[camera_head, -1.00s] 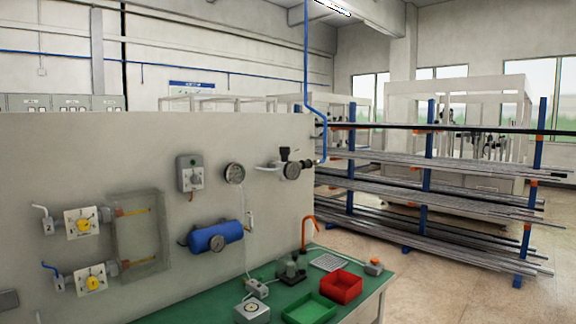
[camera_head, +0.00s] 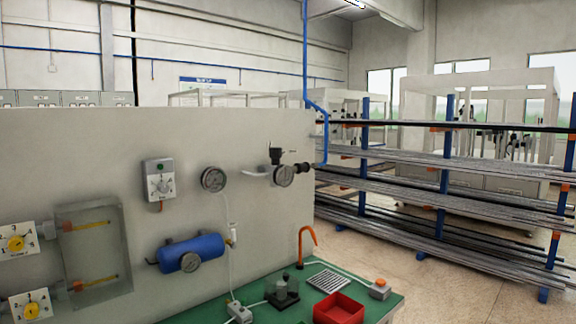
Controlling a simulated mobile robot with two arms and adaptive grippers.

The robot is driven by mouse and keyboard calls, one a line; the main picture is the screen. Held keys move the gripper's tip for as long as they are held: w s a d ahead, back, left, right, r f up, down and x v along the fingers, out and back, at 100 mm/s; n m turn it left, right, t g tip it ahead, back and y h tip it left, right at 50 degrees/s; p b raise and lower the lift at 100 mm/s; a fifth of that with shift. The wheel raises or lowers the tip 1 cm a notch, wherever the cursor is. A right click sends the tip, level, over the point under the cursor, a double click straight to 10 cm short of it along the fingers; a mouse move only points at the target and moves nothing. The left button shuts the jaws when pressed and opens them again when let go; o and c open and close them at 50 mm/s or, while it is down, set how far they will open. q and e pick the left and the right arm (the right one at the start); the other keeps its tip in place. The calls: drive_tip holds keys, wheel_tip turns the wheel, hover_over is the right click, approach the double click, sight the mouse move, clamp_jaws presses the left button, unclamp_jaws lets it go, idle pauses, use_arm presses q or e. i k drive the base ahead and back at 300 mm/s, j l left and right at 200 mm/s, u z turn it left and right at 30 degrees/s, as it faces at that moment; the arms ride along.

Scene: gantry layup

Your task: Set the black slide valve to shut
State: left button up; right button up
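Black fittings sit at the upper right of the grey wall panel (camera_head: 120,150), by a round gauge (camera_head: 284,176). One is a small black block (camera_head: 276,155) above the gauge's left side. The other is a black piece (camera_head: 305,167) to the gauge's right, close to the blue pipe (camera_head: 325,130). I cannot tell for sure which of them is the slide valve, nor its position. Neither of my grippers shows.
Below the panel, a green bench top (camera_head: 395,300) bears a red tray (camera_head: 339,308) and small devices. A blue cylinder (camera_head: 191,253), a grey switch box (camera_head: 159,180) and yellow-knobbed valves are on the panel. A rack of long bars (camera_head: 430,195) stands at right. Floor shows beyond the bench.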

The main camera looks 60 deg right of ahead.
sight(305, 167)
drive_tip(key=l+u, duration=0.1)
drive_tip(key=l, duration=0.7)
drive_tip(key=l+u, duration=0.1)
drive_tip(key=l, duration=0.7)
drive_tip(key=k+l+u, duration=0.1)
drive_tip(key=l, duration=0.65)
drive_tip(key=k+l+u, duration=0.1)
drive_tip(key=l, duration=0.7)
